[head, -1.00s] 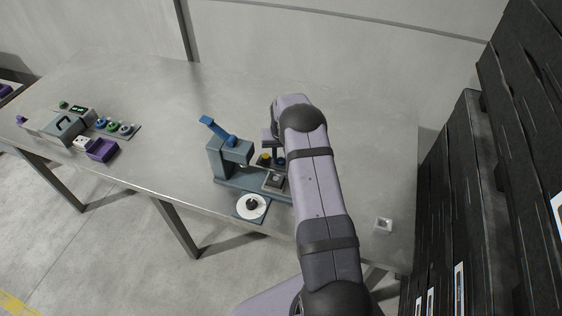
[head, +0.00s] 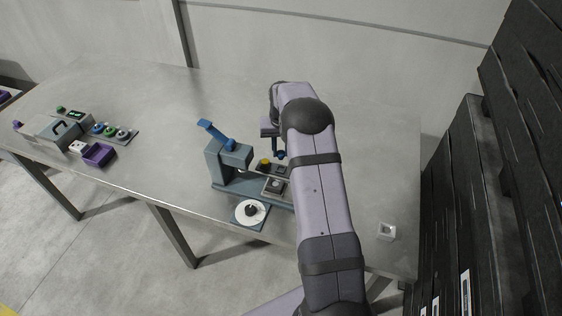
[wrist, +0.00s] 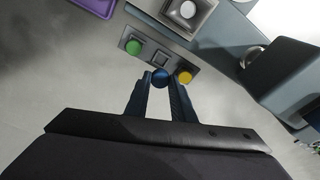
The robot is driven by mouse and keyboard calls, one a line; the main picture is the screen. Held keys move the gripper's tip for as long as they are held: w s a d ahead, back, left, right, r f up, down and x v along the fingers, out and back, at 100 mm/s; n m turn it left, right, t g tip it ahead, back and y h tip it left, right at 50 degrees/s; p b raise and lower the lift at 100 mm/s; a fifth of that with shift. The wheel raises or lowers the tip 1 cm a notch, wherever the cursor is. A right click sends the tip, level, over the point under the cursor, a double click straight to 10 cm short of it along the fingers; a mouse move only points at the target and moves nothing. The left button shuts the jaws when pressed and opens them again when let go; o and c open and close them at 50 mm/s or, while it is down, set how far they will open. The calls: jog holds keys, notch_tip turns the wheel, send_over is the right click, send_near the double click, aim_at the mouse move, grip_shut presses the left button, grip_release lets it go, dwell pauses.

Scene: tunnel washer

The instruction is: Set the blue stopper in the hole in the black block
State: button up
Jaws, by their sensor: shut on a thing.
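In the wrist view my gripper (wrist: 160,80) is shut on the round blue stopper (wrist: 160,76), which sits between its two dark blue fingertips. The stopper appears just in front of a grey strip holder (wrist: 174,50). In the head view my gripper (head: 279,153) is partly hidden by my arm, beside the blue-handled press. A small dark block with a paler grey top (head: 274,187) stands on the press base there. I cannot tell for sure that it is the black block, and its hole is not clear.
The holder bears a green stopper (wrist: 133,47) and a yellow stopper (wrist: 184,77), with a square spot between them. The press (head: 231,160) stands close left of my gripper. The table's middle left is clear.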

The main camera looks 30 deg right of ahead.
aim_at(279, 153)
notch_tip(279, 153, up, 3)
jog(key=shift+r+b, duration=0.2)
jog(key=shift+b, duration=0.3)
jog(key=shift+w+a+r, duration=0.2)
jog(key=shift+a+r, duration=0.05)
jog(key=shift+r, duration=0.2)
jog(key=a+r, duration=0.3)
jog(key=r, duration=0.4)
jog(key=s+a+f, duration=0.2)
jog(key=s+f, duration=0.3)
jog(key=s, duration=0.3)
jog(key=shift+s+a+f+b, duration=0.3)
jog(key=shift+s+b, duration=0.05)
jog(key=shift+b, duration=0.1)
jog(key=shift+f, duration=0.2)
